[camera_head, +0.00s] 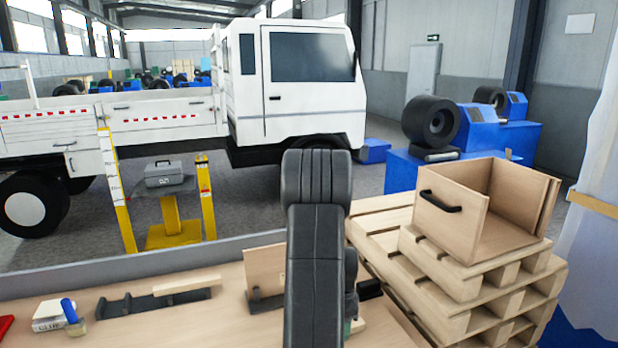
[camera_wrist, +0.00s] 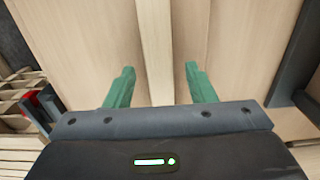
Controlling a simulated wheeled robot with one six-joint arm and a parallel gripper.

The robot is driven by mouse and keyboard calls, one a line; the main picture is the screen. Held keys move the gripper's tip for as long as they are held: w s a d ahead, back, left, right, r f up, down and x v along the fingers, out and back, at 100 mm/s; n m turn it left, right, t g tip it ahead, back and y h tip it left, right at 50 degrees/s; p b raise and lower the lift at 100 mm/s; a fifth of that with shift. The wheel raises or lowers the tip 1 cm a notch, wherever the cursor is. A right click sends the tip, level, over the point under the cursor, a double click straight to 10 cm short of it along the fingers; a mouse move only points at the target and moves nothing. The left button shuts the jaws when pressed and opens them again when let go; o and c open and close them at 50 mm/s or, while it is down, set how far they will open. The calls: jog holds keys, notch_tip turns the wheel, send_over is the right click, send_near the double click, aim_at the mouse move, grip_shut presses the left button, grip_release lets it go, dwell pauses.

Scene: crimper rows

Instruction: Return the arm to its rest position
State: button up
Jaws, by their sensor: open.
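My gripper (camera_wrist: 159,68) shows in the wrist view with two green fingers spread apart and nothing between their tips. A pale wooden strip (camera_wrist: 157,40) lies beyond the fingers, with wider wooden surfaces on both sides; I cannot tell how far off they are. In the head view my dark arm stands upright in the middle and reaches over the workbench (camera_head: 190,325). It hides most of my gripper there; only a bit of green shows beside its lower end. An upright wooden board (camera_head: 264,268) stands on the bench just left of my arm.
An open wooden drawer (camera_head: 450,215) with a black handle sits on stacked pallets (camera_head: 455,305) at right. A dark rail with a wooden strip (camera_head: 187,284), a glue box (camera_head: 47,324) and a blue-capped bottle (camera_head: 70,312) lie on the bench. A white truck (camera_head: 295,90) stands behind.

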jog(key=shift+s+f, duration=0.1)
jog(key=shift+f, duration=0.4)
jog(key=shift+s+d+r, duration=0.1)
jog(key=shift+s+d, duration=0.15)
jog(key=shift+s, duration=0.25)
jog(key=shift+r, duration=0.15)
